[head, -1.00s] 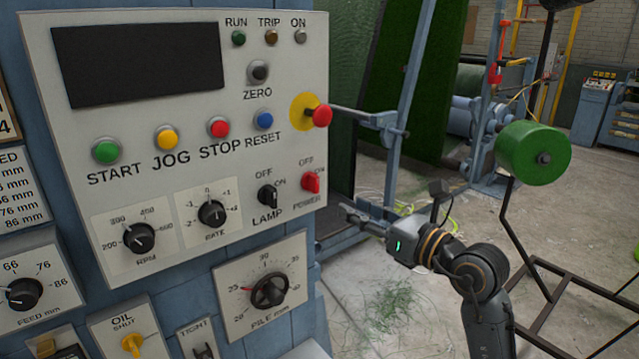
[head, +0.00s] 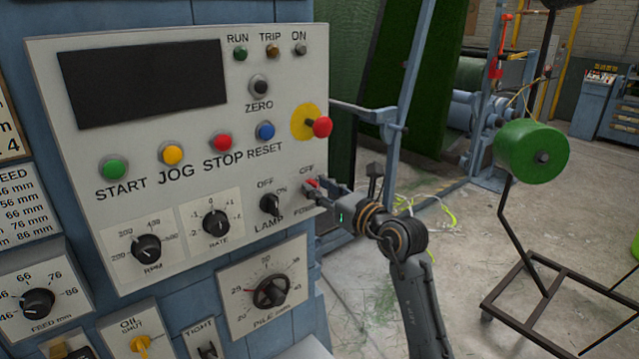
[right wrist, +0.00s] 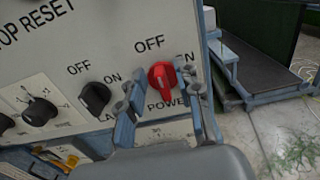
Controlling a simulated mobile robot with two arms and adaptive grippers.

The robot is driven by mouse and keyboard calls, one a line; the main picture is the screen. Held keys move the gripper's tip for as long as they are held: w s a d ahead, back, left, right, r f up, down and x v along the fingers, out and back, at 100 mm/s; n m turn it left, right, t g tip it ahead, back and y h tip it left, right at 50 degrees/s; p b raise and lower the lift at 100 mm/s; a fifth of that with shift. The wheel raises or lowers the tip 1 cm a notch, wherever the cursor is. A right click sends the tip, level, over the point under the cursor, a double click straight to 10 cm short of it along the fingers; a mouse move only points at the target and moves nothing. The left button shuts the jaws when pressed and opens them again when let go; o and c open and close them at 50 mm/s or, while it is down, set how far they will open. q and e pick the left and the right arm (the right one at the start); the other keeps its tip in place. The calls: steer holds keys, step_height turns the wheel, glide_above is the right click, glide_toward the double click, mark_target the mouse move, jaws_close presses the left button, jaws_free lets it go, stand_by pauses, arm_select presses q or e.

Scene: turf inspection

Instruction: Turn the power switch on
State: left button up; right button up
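The red power switch (head: 312,183) is at the lower right of the grey control panel (head: 70,150), below the red mushroom button. In the right wrist view the red knob (right wrist: 161,76) has its grip upright, roughly toward OFF; ON is at its upper right. My right gripper (head: 315,196) is at the switch and partly covers it and its label. In the right wrist view its two fingers (right wrist: 158,93) are apart, one on each side of the knob, with gaps visible; contact cannot be told. My left gripper is not in view.
The black lamp switch (head: 270,204) is just left of the power switch. The red mushroom button (head: 322,127) sticks out above it. The pile dial (head: 270,292) is below. A green roll on a stand (head: 532,150) is at the right, with open floor between.

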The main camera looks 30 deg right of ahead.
steer(key=shift+w, duration=0.2)
steer(key=shift+c, duration=0.2)
jaws_close()
